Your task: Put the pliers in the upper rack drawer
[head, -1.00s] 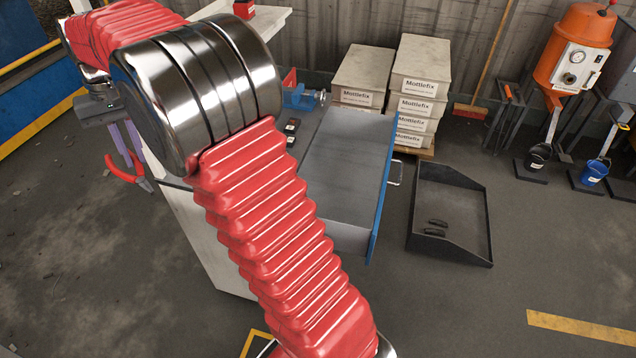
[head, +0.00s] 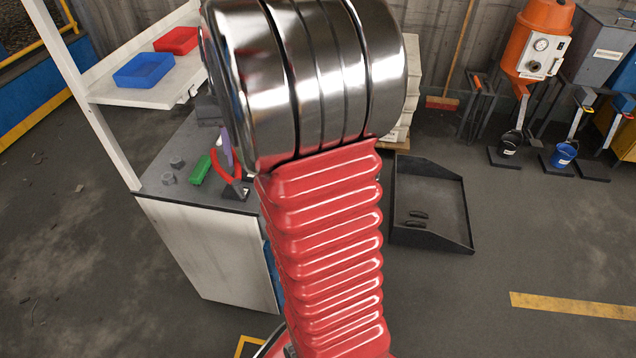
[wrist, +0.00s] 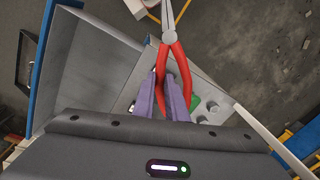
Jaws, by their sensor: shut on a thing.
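The pliers (wrist: 172,45), with red handles and grey jaws, are held by the handles in my gripper (wrist: 164,92), between its purple fingers. In the head view, one finger and part of the red handles (head: 215,165) show beside my arm, over the rack's worktop (head: 172,150). The open drawer (wrist: 95,70), grey inside with a blue front (wrist: 42,65), lies left of the pliers in the wrist view. The pliers are not over its interior there. My arm hides the drawer in the head view.
A green object (head: 200,169) and small grey parts (head: 168,178) lie on the worktop. A white shelf with a blue bin (head: 143,70) and a red bin (head: 176,40) stands above it. A black tray (head: 435,205) is on the floor at right.

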